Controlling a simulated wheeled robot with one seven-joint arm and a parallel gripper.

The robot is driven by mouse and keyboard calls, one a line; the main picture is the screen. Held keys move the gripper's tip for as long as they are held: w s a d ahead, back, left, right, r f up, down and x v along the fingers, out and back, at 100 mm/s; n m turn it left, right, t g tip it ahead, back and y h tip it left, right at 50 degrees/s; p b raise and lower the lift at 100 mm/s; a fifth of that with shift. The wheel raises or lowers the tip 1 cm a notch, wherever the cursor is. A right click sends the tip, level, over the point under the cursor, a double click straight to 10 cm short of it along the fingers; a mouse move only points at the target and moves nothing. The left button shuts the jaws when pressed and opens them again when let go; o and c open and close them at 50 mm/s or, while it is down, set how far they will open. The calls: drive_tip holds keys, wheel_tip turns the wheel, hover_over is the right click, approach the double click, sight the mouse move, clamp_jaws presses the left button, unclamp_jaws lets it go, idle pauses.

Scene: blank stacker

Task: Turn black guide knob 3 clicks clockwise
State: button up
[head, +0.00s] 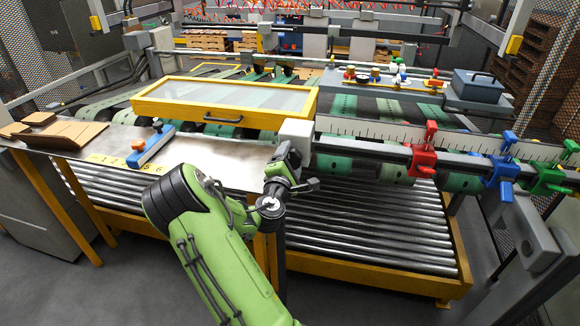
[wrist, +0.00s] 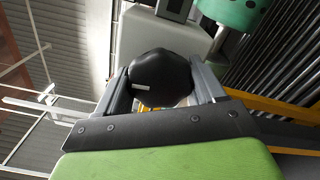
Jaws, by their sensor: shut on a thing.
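The black guide knob (wrist: 160,78) shows in the wrist view, round and lobed, with a short white mark left of its middle. My gripper (wrist: 164,84) has one finger on each side of the knob and is shut on it. A grey housing (wrist: 165,38) is just behind the knob. In the head view my gripper (head: 283,168) is at the left end of the guide rail, in front of the light grey block (head: 297,136). The knob itself is hidden there by my gripper and wrist.
A red clamp (head: 422,158), a blue clamp (head: 502,172) and a green clamp (head: 550,178) sit along the rail to the right. A ruler strip (head: 390,130) runs behind them. A steel table (head: 215,158) with a blue stop (head: 150,146) lies left. Rollers (head: 360,225) lie below.

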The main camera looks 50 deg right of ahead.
drive_tip(key=shift+m+b, duration=1.45)
drive_tip(key=shift+m, duration=0.45)
drive_tip(key=o, duration=1)
drive_tip(key=shift+b+v, duration=5.4)
drive_tip(key=shift+v, duration=2.5)
drive_tip(key=shift+s+d+f+m, duration=0.1)
drive_tip(key=shift+s+m, duration=0.05)
drive_tip(key=shift+m, duration=0.15)
